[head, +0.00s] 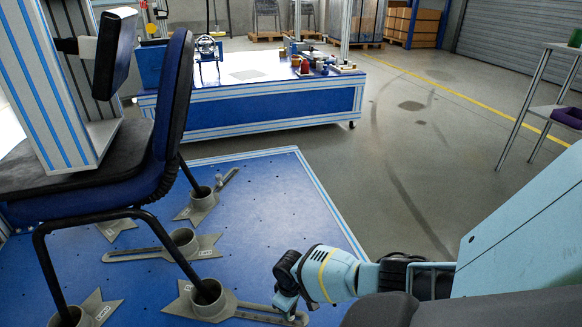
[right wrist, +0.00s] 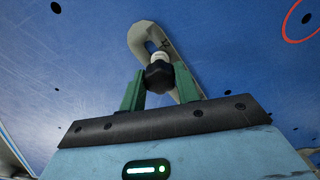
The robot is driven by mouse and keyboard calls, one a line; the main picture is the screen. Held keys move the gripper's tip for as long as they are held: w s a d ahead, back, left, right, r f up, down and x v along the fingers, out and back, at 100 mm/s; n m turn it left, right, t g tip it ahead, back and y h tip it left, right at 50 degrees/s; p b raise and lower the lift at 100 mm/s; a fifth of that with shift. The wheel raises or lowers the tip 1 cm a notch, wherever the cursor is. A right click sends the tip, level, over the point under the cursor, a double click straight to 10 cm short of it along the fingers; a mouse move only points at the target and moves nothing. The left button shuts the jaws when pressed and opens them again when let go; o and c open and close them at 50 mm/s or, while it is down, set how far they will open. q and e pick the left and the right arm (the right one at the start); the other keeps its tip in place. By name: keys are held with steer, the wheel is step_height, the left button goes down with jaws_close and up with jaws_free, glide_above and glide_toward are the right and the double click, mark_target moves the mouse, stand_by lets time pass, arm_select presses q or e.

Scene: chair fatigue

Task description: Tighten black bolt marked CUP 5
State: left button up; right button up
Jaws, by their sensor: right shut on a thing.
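My right gripper (head: 287,302) reaches down at the slotted end of a grey cup bracket (head: 240,306) on the blue platform. In the right wrist view its two green fingers (right wrist: 158,88) are shut on a black bolt (right wrist: 159,74), one on each side of the knob. The bolt has a pale upper part and sits at the looped end of the grey slotted arm (right wrist: 141,36). In the head view the gripper hides the bolt. The bracket's label is too small to read. My left gripper is not in view.
A blue chair (head: 165,120) stands with its legs in several grey cups on the blue platform (head: 262,205). A blue-sided table (head: 250,103) with small parts stands behind.

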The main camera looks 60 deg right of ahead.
stand_by(0.3)
steer(key=m+p, duration=0.1)
steer(key=m, duration=0.1)
steer(key=shift+r+m, duration=0.1)
steer(key=shift+m, duration=1.1)
steer(key=o, duration=1)
